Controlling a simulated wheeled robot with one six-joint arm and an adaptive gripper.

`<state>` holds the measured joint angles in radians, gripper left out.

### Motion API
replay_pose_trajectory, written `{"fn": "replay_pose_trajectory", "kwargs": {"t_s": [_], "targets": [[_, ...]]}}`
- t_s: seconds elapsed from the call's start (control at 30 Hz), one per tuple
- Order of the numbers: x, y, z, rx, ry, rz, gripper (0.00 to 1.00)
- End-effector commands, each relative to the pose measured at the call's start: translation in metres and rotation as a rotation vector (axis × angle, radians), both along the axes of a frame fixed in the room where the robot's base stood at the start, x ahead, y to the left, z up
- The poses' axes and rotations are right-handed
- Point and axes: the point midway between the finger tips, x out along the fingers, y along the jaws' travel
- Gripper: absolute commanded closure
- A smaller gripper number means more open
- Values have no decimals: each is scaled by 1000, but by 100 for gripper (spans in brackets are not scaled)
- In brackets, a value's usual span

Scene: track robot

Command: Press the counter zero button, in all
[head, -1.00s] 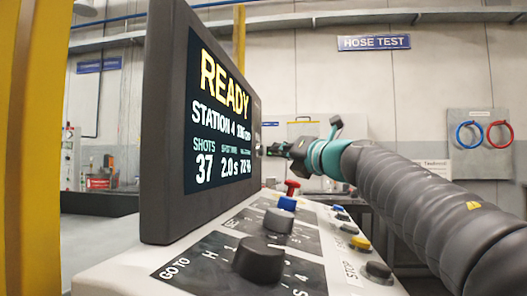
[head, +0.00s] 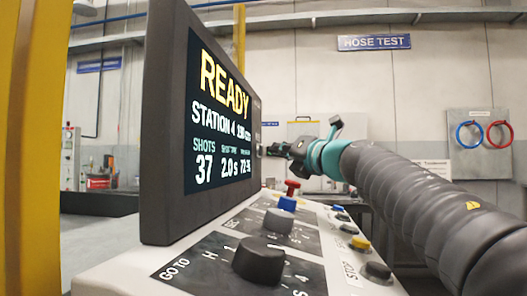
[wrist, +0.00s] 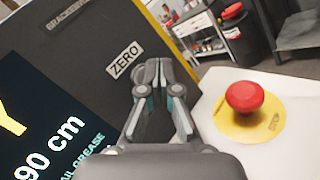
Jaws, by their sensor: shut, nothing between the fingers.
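The dark display housing (head: 163,130) stands upright at left in the head view, its screen (head: 215,120) reading READY and SHOTS 37. In the wrist view, a white ZERO label (wrist: 124,60) is on the dark housing face, left of my gripper (wrist: 158,66). The fingers are together with nothing between them and point toward the housing beside the label. In the head view my gripper (head: 268,150) is at the housing's far right edge. Whether the tips touch it is unclear.
A red mushroom button (wrist: 244,97) on a yellow STOP disc (wrist: 232,126) sits right of my gripper in the wrist view. A yellow post (head: 30,150) stands at far left.

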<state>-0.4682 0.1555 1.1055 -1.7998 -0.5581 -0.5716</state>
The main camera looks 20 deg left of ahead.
Motion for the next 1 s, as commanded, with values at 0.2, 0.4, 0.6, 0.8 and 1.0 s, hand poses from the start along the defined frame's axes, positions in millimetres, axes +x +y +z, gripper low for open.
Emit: {"fn": "replay_pose_trajectory", "kwargs": {"t_s": [0.2,0.4,0.6,0.8,1.0], "targets": [[-2,7,1,0,1,2,100],[-2,7,0,0,1,1,100],[-2,7,0,0,1,1,100],[-2,9,0,0,1,1,100],[-3,11,0,1,1,0,100]]}}
